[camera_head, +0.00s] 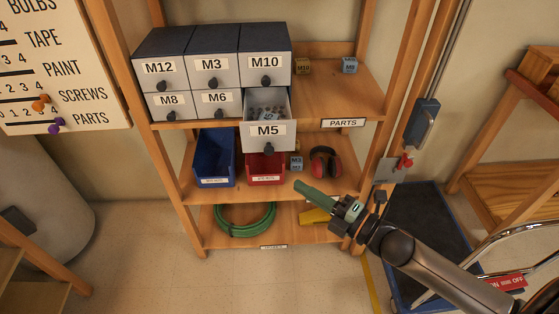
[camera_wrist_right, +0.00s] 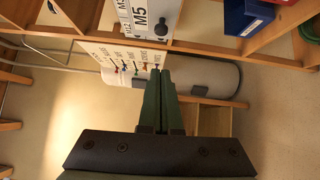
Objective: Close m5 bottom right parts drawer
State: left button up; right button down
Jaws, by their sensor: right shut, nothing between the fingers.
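The M5 parts drawer (camera_head: 270,135) is at the bottom right of the drawer block and is pulled out toward me. It holds small metal parts and a small labelled block, and its dark knob is at the lower front. The drawer's M5 label also shows at the top of the right wrist view (camera_wrist_right: 142,19). My right gripper (camera_head: 300,187) has green fingers and is shut and empty, below and to the right of the drawer, apart from it. The shut fingers point forward in the right wrist view (camera_wrist_right: 159,74). My left gripper is not in view.
The other drawers, such as M10 (camera_head: 265,69) and M6 (camera_head: 213,99), are shut. Below sit a blue bin (camera_head: 213,160), a red bin (camera_head: 264,168) and red earmuffs (camera_head: 325,163). The wooden shelf upright (camera_head: 375,150) stands near my right arm.

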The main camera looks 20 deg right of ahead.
aim_at(266, 153)
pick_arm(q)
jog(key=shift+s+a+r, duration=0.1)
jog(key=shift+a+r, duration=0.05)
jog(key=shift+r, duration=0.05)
pick_arm(e)
jog(key=w+a, duration=0.2)
jog(key=w, duration=0.7)
jog(key=shift+w+a+r, duration=0.2)
jog(key=shift+w+a, duration=0.1)
jog(key=shift+a, duration=0.05)
jog(key=shift+w, duration=0.15)
